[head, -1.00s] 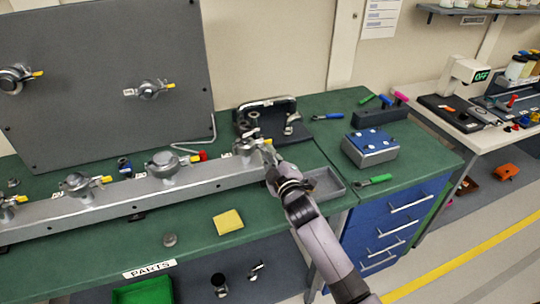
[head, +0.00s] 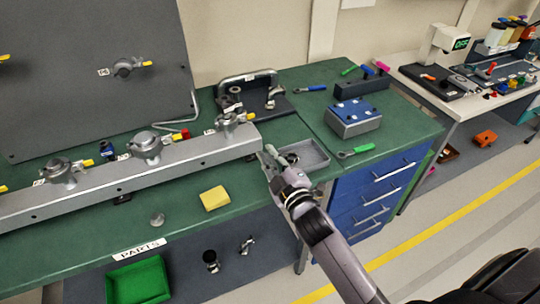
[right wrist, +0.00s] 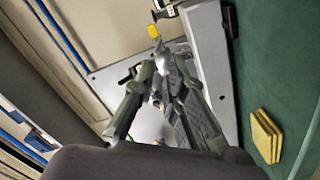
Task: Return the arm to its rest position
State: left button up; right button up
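My right arm comes in from the bottom of the head view. Its gripper (head: 267,154) is just past the right end of the grey rail, beside the shallow grey tray (head: 305,156). In the right wrist view its two fingers (right wrist: 161,68) stand apart, with no held object clear between them. The rightmost clamp fitting (head: 230,122), with a yellow lever, sits on the rail, apart from the gripper. My left gripper is in neither current view.
The grey rail (head: 100,190) carries several clamp fittings on the green bench. A yellow sponge (head: 214,198), a blue-topped block (head: 354,117) and a green-handled tool (head: 356,150) lie around the arm. An upright grey panel (head: 95,75) stands behind.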

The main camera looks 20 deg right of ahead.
dwell(0.3)
jog(key=s+f+m+g, duration=0.1)
jog(key=f, duration=0.1)
jog(key=s+d+f+m+g+h, duration=0.1)
jog(key=s+f, duration=0.1)
jog(key=shift+s+d+f+m+g, duration=0.1)
jog(key=shift+s+f+m+g, duration=0.1)
jog(key=shift+m+g, duration=0.15)
jog(key=s+a+f+m+g, duration=0.1)
jog(key=s+f+m+g, duration=0.35)
jog(key=s, duration=0.85)
jog(key=s+a+f+m+g, duration=0.15)
jog(key=s+f+g, duration=0.5)
jog(key=s, duration=0.65)
notch_tip(320, 180, down, 26)
jog(key=s+g, duration=0.2)
jog(key=s+d+f, duration=0.1)
jog(key=s+f, duration=0.6)
jog(key=s, duration=0.1)
jog(key=s+d+f+g, duration=0.1)
jog(key=s+d+f, duration=0.1)
jog(key=s+f, duration=0.6)
jog(key=shift+d+f, duration=0.25)
